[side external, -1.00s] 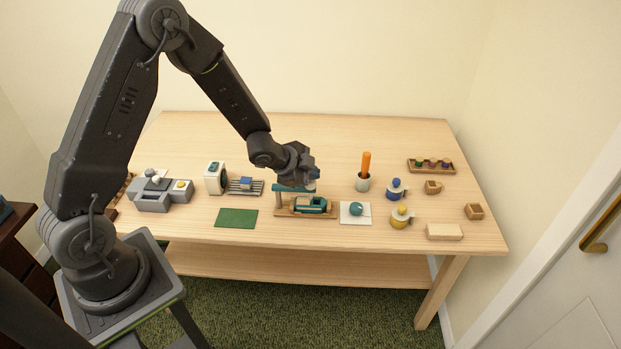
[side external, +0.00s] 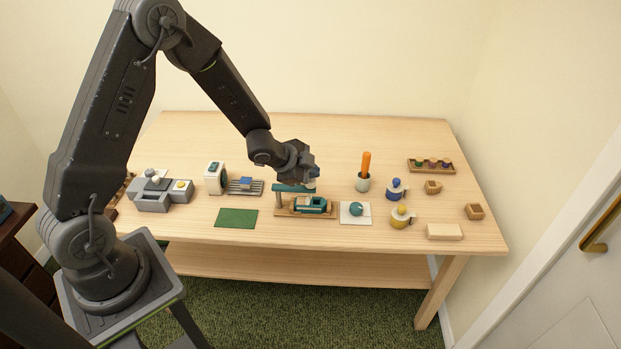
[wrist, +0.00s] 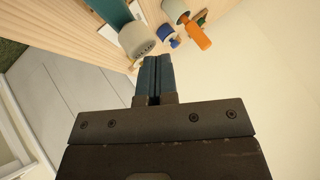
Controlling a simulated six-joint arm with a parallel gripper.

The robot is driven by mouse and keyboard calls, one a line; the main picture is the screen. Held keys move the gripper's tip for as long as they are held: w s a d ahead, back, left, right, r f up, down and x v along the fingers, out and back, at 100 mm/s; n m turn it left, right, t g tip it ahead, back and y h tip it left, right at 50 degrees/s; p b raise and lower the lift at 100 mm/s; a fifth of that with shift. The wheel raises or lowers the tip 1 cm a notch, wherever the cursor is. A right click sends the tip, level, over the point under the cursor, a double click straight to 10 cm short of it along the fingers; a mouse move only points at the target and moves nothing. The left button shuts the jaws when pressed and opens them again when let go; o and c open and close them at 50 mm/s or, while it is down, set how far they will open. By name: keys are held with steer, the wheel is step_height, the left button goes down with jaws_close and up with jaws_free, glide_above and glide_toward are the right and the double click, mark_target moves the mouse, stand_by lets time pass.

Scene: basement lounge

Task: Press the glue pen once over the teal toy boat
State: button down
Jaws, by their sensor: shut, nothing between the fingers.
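The teal toy boat (side external: 312,203) sits on a wooden base below the teal arm of a small press stand (side external: 288,188). A pale round cap, apparently the glue pen's top (side external: 311,184), shows at the end of that arm above the boat. In the wrist view the ribbed pale cap (wrist: 137,40) is close beyond the fingertips. My gripper (side external: 315,173) is shut and empty, with its blue fingers just above the cap; it also shows in the wrist view (wrist: 154,66). I cannot tell whether the fingertips touch the cap. The boat is hidden in the wrist view.
A white pad with a teal round piece (side external: 356,209) lies just right of the stand. A cup with an orange stick (side external: 364,172) stands behind it. A green mat (side external: 236,218) lies left, and the back of the table is clear.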

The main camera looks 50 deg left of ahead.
mark_target(311, 181)
steer(key=shift+r, duration=0.65)
steer(key=shift+r, duration=2.55)
